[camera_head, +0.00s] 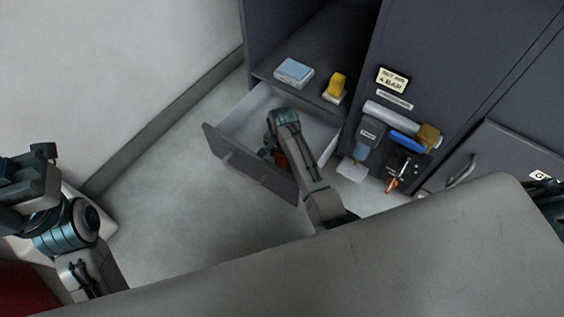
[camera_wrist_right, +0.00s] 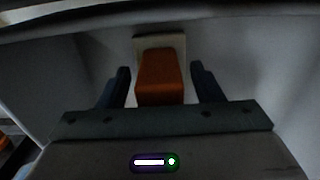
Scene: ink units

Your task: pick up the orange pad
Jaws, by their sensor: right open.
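The orange pad (camera_wrist_right: 160,75) is in the open drawer (camera_head: 247,180). In the right wrist view it is an orange block with a beige plate at its far end. In the head view only a small orange patch (camera_head: 281,160) shows beside my arm. My right gripper (camera_head: 269,152) reaches down into the drawer. In the wrist view its two open fingers stand on either side of the pad, with a gap on each side. My left gripper (camera_head: 32,178) is at the far left, away from the cabinet; its jaws cannot be made out.
The drawer's walls surround my right gripper closely. On the shelf above lie a light blue pad (camera_head: 294,72) and a yellow pad (camera_head: 337,85) on a pale base. A panel with a grey cylinder, a blue handle (camera_head: 407,141) and an orange lever (camera_head: 392,184) is to the right.

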